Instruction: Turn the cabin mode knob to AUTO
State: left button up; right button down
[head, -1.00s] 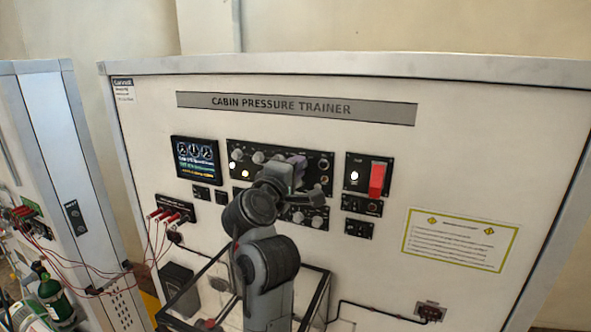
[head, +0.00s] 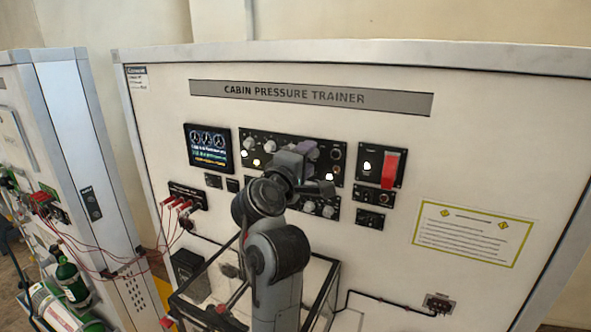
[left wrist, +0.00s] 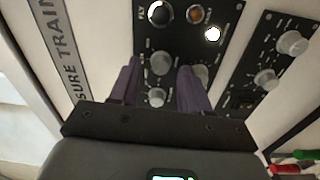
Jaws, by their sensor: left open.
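The black control panel (head: 252,138) with several grey knobs and lit white lamps is on the CABIN PRESSURE TRAINER board. My left gripper (head: 308,149) is in front of its right half and hides part of it. In the left wrist view my left gripper (left wrist: 160,70) is open, with two purple fingers pointing at the panel. A grey knob (left wrist: 162,63) shows between the fingers, and another grey knob (left wrist: 157,97) shows nearer the gripper base. A third knob is partly behind the right finger. No contact is visible. The labels are too small to tell which knob is cabin mode.
A screen (head: 208,147) is left of the panel, and a red switch cover (head: 390,168) is on a plate to its right. Red-plugged cables (head: 182,203) hang at the left. A clear box (head: 330,275) stands below, around my arm in the picture.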

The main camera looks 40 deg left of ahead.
pick_arm(q)
jog(key=p+v, duration=0.3)
jog(key=v, duration=0.7)
jog(key=shift+p, duration=0.35)
